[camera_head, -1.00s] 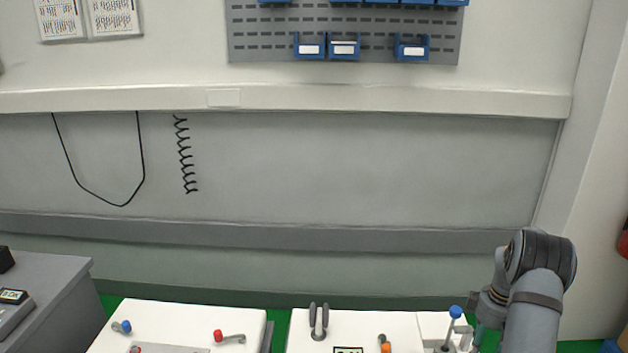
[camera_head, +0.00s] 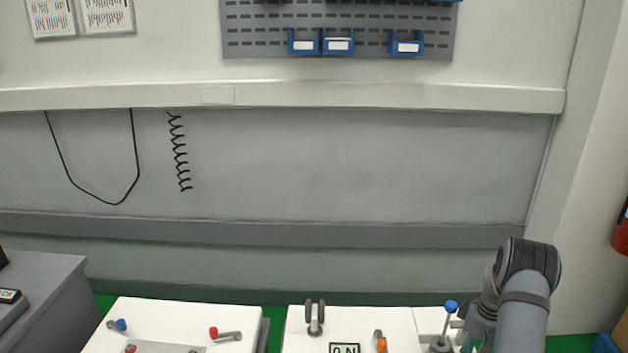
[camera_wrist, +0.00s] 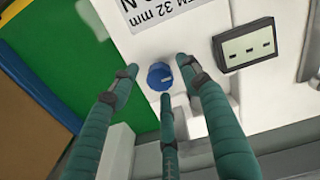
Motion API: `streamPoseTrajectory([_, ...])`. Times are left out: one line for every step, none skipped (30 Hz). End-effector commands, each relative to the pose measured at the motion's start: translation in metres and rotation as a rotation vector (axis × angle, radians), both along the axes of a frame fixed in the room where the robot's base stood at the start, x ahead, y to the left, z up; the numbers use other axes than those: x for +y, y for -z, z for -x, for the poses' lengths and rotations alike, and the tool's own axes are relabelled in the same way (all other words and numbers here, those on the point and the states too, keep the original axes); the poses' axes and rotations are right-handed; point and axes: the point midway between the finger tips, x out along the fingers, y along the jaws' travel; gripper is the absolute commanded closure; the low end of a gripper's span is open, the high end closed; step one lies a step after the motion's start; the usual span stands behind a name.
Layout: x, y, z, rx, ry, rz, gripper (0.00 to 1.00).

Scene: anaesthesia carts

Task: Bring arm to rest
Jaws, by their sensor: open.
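My arm (camera_head: 524,300) stands at the lower right in the head view, bent over at its top joint. My gripper (camera_wrist: 160,88) shows in the wrist view with its three teal fingers spread open and nothing between them. A round blue knob (camera_wrist: 160,76) on a white cart surface lies beyond the fingertips, near their middle. I cannot tell whether any finger touches it. In the head view the fingers are mostly hidden behind the arm and cut off by the lower edge.
White cart tops (camera_head: 180,318) fill the bottom, with a red-tipped lever (camera_head: 226,334), a grey two-pronged fitting (camera_head: 315,317) and a blue-topped post (camera_head: 450,308) beside my arm. A small display (camera_wrist: 247,45) is right of the knob. A grey cabinet (camera_head: 45,300) stands left.

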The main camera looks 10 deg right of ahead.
Motion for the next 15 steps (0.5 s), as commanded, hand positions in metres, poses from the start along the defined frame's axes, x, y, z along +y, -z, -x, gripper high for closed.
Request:
streamPoseTrajectory([0.0000, 0.0014, 0.0000, 0.000, 0.059, 0.000, 0.54])
streamPoseTrajectory([0.0000, 0.0013, -0.0001, 0.000, 0.098, 0.000, 0.54])
streamPoseTrajectory([0.0001, 0.0013, 0.0000, 0.000, 0.151, 0.000, 0.54])
streamPoseTrajectory([0.0001, 0.0013, 0.0000, 0.000, 0.189, 0.000, 0.54])
streamPoseTrajectory([0.0001, 0.0012, 0.0000, 0.000, 0.228, 0.000, 0.54])
streamPoseTrajectory([0.0000, 0.0012, 0.0000, 0.000, 0.280, 0.000, 0.54])
streamPoseTrajectory([0.0000, 0.0012, 0.0001, 0.000, 0.319, 0.000, 0.54])
streamPoseTrajectory([0.0000, 0.0012, 0.0001, 0.000, 0.359, 0.000, 0.54])
streamPoseTrajectory([0.0000, 0.0011, 0.0001, 0.000, 0.410, 0.000, 0.54])
streamPoseTrajectory([0.0000, 0.0011, 0.0001, 0.000, 0.449, 0.000, 0.54])
streamPoseTrajectory([0.0001, 0.0010, 0.0001, 0.000, 0.488, 0.000, 0.54])
streamPoseTrajectory([0.0001, 0.0009, 0.0001, 0.000, 0.538, 0.000, 0.54])
streamPoseTrajectory([0.0002, 0.0008, 0.0000, 0.000, 0.577, 0.000, 0.54])
streamPoseTrajectory([0.0003, 0.0007, 0.0000, 0.000, 0.615, 0.000, 0.54])
streamPoseTrajectory([0.0004, 0.0006, 0.0000, 0.001, 0.666, 0.000, 0.54])
